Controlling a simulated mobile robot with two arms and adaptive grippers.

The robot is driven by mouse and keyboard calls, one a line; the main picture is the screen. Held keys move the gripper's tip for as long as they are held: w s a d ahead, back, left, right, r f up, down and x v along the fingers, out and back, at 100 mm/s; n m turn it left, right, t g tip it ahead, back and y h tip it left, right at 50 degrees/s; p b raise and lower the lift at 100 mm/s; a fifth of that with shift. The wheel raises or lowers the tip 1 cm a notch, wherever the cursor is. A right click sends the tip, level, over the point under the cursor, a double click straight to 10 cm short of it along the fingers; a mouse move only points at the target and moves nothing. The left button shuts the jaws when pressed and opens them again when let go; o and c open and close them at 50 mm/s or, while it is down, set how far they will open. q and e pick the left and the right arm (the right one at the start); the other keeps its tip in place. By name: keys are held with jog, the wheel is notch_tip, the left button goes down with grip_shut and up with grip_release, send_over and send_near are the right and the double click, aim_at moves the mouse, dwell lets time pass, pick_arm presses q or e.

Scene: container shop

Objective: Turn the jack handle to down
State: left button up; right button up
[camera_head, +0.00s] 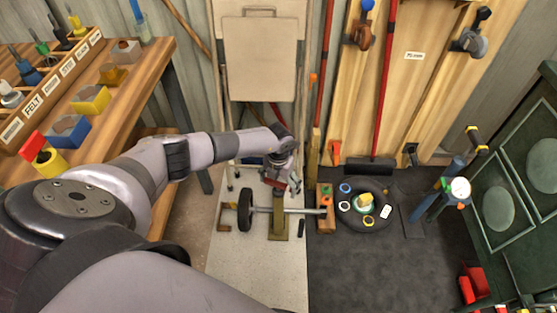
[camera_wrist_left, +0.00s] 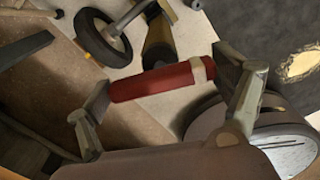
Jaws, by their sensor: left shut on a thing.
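The jack stands on the pale floor panel, with a dark wheel (camera_head: 245,210) on its left, a grey horizontal tube and an olive post (camera_head: 278,222). Wheel (camera_wrist_left: 102,38) and post (camera_wrist_left: 158,42) also show at the top of the left wrist view. The red jack handle (camera_wrist_left: 165,82) lies across the middle of that view, with a pale collar near its right end. My left gripper (camera_head: 281,172) reaches down over the jack's top. Its fingers sit at either end of the red grip, shut on it. In the head view the gripper mostly hides the handle. My right gripper is out of view.
A wooden bench (camera_head: 125,95) with labelled bins stands at left. A folded panel (camera_head: 262,55) leans behind the jack. A round dark tray (camera_head: 370,222) with small items lies right of it, on a dark mat (camera_head: 350,280). A green cabinet (camera_head: 515,200) is at far right.

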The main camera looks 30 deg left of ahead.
aim_at(279, 183)
pick_arm(q)
jog(key=shift+r+n+p, duration=0.15)
jog(key=shift+n+p, duration=0.35)
jog(key=shift+n, duration=0.4)
jog(key=shift+n+p, duration=0.7)
jog(key=shift+n, duration=0.9)
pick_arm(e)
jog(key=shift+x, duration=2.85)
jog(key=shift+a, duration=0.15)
pick_arm(q)
jog(key=o, duration=1)
notch_tip(279, 183, up, 12)
jog(key=shift+f, duration=0.1)
